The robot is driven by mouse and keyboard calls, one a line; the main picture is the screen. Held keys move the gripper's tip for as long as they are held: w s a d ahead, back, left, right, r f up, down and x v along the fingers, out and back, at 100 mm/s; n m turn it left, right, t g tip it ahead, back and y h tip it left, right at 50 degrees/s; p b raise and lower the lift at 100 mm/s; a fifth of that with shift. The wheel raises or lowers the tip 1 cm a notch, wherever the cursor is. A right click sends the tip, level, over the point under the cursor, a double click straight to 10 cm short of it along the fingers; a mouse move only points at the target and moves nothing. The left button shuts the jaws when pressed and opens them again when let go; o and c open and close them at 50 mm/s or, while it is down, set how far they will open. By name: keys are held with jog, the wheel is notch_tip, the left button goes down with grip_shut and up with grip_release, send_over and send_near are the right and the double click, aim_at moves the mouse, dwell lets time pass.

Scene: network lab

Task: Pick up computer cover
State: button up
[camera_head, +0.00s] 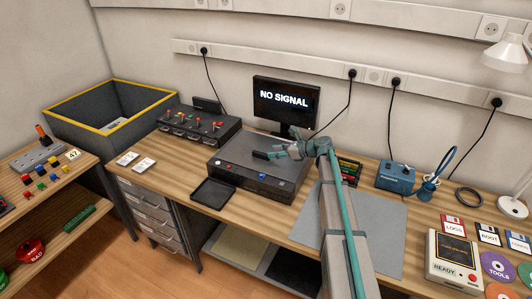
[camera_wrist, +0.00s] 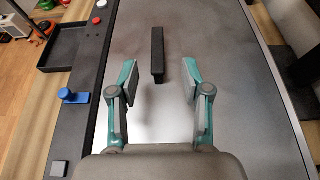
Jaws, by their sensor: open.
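The computer (camera_head: 232,173) is a dark grey box on the workbench, with small buttons on its front. Its cover is the flat grey top panel, which fills most of the wrist view (camera_wrist: 225,120). A black bar-shaped handle (camera_wrist: 157,55) stands on the cover. It also shows in the head view (camera_head: 260,155), just left of my gripper (camera_head: 278,153). In the wrist view my gripper (camera_wrist: 160,80) is open and empty, with one finger to each side of the handle's near end. How far the fingertips are above the cover is hard to tell.
An empty black tray (camera_head: 213,193) lies in front of the computer. A monitor (camera_head: 286,100) reading "NO SIGNAL" and a dark switch box (camera_head: 200,127) stand behind. A grey mat (camera_head: 390,235) lies to the right, partly behind my arm. A blue knob (camera_wrist: 73,96) sits on the computer's front strip.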

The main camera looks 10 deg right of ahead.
aim_at(262, 153)
jog(key=shift+p+x, duration=1.45)
jog(key=shift+x, duration=2.4)
jog(key=shift+s+f, duration=0.1)
jog(key=shift+s, duration=0.05)
grip_shut()
